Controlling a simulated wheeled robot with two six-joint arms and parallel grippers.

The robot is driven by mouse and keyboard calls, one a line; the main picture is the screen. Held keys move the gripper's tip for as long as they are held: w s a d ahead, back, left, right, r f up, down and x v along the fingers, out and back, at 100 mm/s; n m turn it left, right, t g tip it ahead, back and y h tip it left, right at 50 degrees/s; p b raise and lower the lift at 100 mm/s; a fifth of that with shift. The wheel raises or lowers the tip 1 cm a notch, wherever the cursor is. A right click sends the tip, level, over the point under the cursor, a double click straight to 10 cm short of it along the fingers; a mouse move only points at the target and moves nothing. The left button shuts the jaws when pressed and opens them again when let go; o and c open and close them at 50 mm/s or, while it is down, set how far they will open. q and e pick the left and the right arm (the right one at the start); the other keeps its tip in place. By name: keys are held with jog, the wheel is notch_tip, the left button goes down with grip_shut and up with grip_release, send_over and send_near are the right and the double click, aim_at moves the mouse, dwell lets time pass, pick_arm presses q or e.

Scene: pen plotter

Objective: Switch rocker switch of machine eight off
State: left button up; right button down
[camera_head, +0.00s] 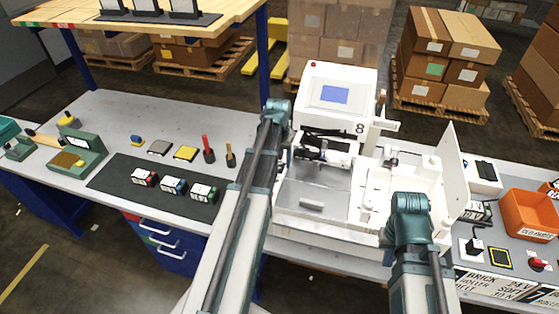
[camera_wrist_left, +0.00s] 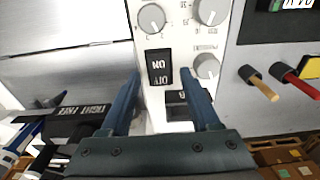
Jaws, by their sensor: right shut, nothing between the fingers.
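Machine eight (camera_head: 328,92) is a white machine with a blue screen and an "8" on its front. In the left wrist view its side panel carries a black rocker switch (camera_wrist_left: 158,68) with "ON" lettering, seen upside down. My left gripper (camera_wrist_left: 160,92) is open and empty, its two fingers on either side of the panel strip just below the rocker in the picture. I cannot tell whether they touch the panel. In the head view my left arm hides the rocker. My right wrist is over the machine's right part and hides the right gripper.
Grey knobs (camera_wrist_left: 152,18) sit close to the rocker. A dark mat (camera_head: 125,176) holds small labelled devices. An orange bin (camera_head: 527,214) is at the right.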

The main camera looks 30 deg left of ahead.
aim_at(279, 167)
pick_arm(q)
notch_tip(279, 167, up, 14)
jog(key=p, duration=1.3)
jog(key=shift+s+p, duration=0.4)
pick_arm(e)
notch_tip(279, 167, up, 14)
pick_arm(q)
jog(key=shift+d+f, duration=0.1)
jog(key=shift+f, duration=0.05)
pick_arm(e)
jog(key=shift+f, duration=0.15)
